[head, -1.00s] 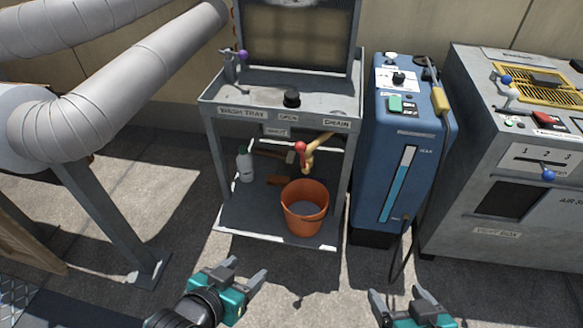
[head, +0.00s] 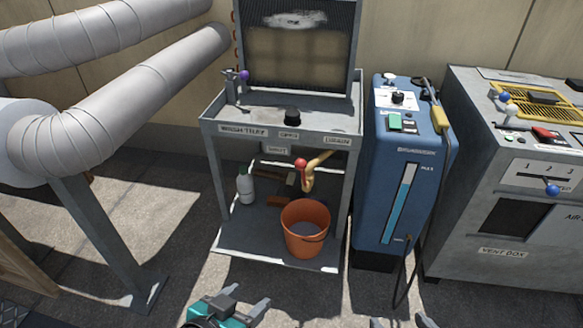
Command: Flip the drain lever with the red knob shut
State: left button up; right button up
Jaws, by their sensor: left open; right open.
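The drain lever's red knob (head: 301,163) shows under the wash tray, left of the brass drain pipe (head: 312,172). An orange bucket (head: 305,232) stands below the pipe on the lower shelf. The lever arm itself is too small to make out clearly. Labels reading OPEN, DRAIN and another that looks like SHUT are on the tray's front. My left gripper (head: 250,302) is open and empty at the bottom edge, in front of the stand and well short of the knob. My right gripper (head: 400,323) is open at the bottom edge, with only its fingertips in view.
The wash tray (head: 225,128) overhangs the lever, with stand legs at both sides. A white bottle (head: 245,186) stands on the shelf's left. Floor in front is clear.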

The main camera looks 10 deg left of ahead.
aim_at(300, 164)
jog(key=i+l, duration=0.4)
jog(key=l, duration=0.2)
jog(key=u, duration=1.6)
